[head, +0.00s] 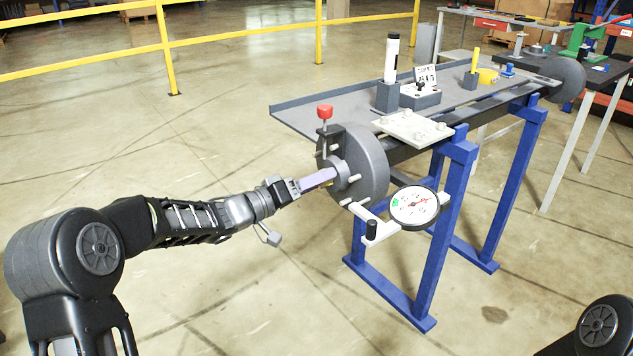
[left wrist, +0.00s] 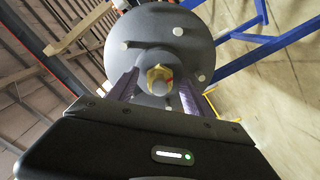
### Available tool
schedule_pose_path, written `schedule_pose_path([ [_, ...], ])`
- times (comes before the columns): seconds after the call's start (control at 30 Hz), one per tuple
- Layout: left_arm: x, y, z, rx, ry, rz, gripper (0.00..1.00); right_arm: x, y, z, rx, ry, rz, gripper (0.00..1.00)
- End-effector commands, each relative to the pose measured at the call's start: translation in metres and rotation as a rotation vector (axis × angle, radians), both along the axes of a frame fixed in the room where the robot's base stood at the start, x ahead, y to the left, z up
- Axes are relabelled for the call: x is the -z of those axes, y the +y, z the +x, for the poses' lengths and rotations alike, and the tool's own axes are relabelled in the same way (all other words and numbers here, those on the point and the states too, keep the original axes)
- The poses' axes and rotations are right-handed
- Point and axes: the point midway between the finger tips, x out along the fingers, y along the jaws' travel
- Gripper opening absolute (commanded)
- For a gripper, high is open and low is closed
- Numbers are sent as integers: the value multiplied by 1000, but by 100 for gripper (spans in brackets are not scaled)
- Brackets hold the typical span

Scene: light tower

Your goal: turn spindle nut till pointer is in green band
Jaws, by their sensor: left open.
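The spindle nut (left wrist: 157,77) is a brass-coloured piece at the centre of the grey round flange (left wrist: 160,35) in the left wrist view. My left gripper (head: 332,176) is open at the hub of the flange (head: 372,165) in the head view. In the left wrist view its two purple-grey fingers stand on either side of the nut; I cannot tell if they touch it. The dial gauge (head: 415,206) has a white face with a red pointer and a green band at its left. The pointer lies away from the green band, toward the right. My right gripper is out of view.
A red-knobbed lever (head: 325,112) stands above the flange, and a black-handled crank arm (head: 371,229) sticks out below it. The grey bench (head: 300,110) on blue legs (head: 435,240) carries a white cylinder (head: 391,60) and small blocks. The floor in front is clear.

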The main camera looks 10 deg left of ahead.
Motion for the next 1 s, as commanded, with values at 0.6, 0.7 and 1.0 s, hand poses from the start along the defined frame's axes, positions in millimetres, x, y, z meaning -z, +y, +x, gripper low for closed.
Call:
schedule_pose_path([
  [0.6,0,0,0,0,0,0,21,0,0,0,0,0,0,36],
  [0.7,0,0,0,0,0,0,13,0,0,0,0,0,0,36],
  [1.0,0,0,0,0,-1,1,0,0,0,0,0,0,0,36],
])
